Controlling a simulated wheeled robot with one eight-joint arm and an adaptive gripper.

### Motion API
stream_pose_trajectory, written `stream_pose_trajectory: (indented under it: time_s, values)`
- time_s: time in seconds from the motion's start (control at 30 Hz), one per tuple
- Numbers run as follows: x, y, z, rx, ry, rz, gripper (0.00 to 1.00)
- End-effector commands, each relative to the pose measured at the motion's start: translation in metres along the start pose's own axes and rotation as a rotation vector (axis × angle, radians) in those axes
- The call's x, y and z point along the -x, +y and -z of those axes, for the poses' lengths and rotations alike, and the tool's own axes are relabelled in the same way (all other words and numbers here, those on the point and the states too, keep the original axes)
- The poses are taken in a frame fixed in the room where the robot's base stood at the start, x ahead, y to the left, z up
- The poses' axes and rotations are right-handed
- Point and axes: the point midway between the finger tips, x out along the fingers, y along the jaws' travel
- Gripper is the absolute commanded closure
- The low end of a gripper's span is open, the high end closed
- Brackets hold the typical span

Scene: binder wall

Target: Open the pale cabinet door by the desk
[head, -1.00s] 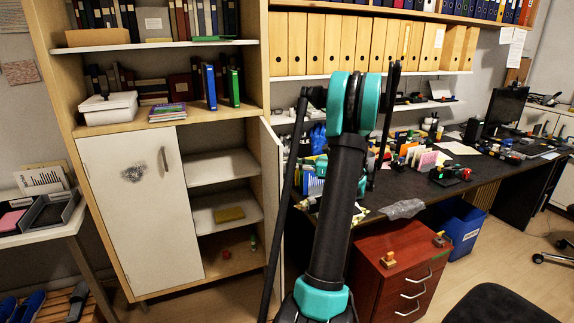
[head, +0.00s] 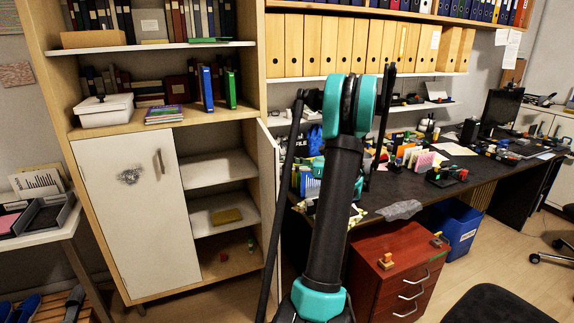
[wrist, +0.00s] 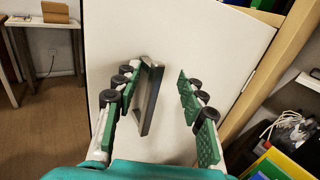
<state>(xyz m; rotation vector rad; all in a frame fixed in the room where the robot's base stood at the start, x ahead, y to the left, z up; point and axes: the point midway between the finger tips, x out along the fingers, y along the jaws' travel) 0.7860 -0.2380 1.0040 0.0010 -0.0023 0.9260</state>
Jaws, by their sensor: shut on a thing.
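The pale cabinet has a shut left door (head: 140,210) with a metal handle. Its right door (head: 270,190) stands swung outward in the head view, seen nearly edge-on and partly behind my arm. The shelves inside the right half are exposed. In the wrist view the pale door panel (wrist: 205,45) fills the middle, with its dark metal handle (wrist: 150,97) between the green-padded fingers of my gripper (wrist: 158,105). The left finger lies against the handle; a gap shows towards the right finger. In the head view my arm hides the gripper.
A dark desk (head: 400,195) full of small items runs to the right of the cabinet. A red drawer unit (head: 395,270) and a blue bin (head: 462,230) stand below it. A side table (head: 50,235) stands at left. A black chair (head: 487,305) is at front right.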

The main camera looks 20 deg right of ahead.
Motion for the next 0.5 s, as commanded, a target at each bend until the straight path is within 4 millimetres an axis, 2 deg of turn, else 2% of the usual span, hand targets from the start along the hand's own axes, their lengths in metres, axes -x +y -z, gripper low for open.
stream_pose_trajectory:
  time_s: [0.27,0.37,0.5]
  values:
    - [0.006,-0.002,0.001,0.000,0.003,0.005,0.69]
    - [0.018,-0.002,0.001,0.000,0.002,0.006,0.69]
    - [0.045,-0.001,0.001,0.000,0.002,0.005,0.69]
